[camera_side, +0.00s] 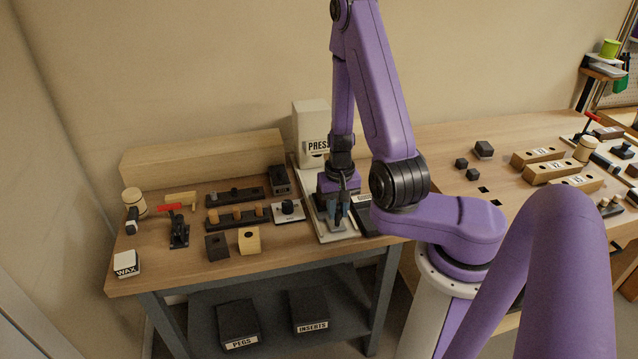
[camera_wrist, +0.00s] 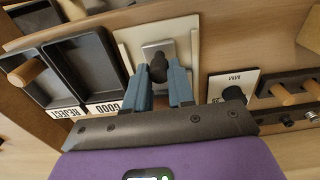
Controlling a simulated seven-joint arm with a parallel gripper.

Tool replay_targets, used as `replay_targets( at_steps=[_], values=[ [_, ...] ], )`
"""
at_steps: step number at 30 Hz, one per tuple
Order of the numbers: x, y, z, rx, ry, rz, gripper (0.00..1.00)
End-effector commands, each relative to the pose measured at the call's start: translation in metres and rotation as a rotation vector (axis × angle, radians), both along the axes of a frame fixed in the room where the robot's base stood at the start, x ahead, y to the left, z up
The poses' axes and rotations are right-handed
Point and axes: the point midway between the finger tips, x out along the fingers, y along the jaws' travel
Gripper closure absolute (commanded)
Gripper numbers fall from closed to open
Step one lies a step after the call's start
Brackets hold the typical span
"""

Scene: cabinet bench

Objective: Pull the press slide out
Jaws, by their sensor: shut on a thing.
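The press (camera_side: 311,132) is a cream block with a label at the back of the bench. Its pale base plate (camera_side: 328,240) runs forward to the bench's front edge. The press slide (camera_side: 338,226), a grey metal plate with a dark knob, lies on the front part of that base, clear of the press block. In the wrist view the slide (camera_wrist: 151,48) lies inside the pale base frame (camera_wrist: 196,24). My gripper (camera_wrist: 160,80) is shut on the slide's knob (camera_wrist: 158,66), with its blue-grey fingers on either side. In the side view my gripper (camera_side: 338,212) is low over the slide and partly hides it.
Dark trays marked REJECT and GOOD (camera_wrist: 95,60) lie close beside the base. A white plate marked MM (camera_wrist: 232,86) with a dark knob is on the other side. Peg racks (camera_side: 237,217) and a toggle clamp (camera_side: 179,232) stand left. The bench's front edge is near.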

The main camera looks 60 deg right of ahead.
Motion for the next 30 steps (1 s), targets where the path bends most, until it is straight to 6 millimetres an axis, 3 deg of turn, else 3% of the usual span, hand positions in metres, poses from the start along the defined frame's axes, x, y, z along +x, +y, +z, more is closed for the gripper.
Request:
replay_targets(
  at_steps=[27,28,30],
  values=[
    [-0.011,0.01,0.001,0.013,0.013,-0.004,0.94],
    [-0.011,0.01,0.001,0.013,0.013,-0.004,0.67],
    [-0.011,0.01,0.001,0.013,0.013,-0.003,0.53]
  ],
)
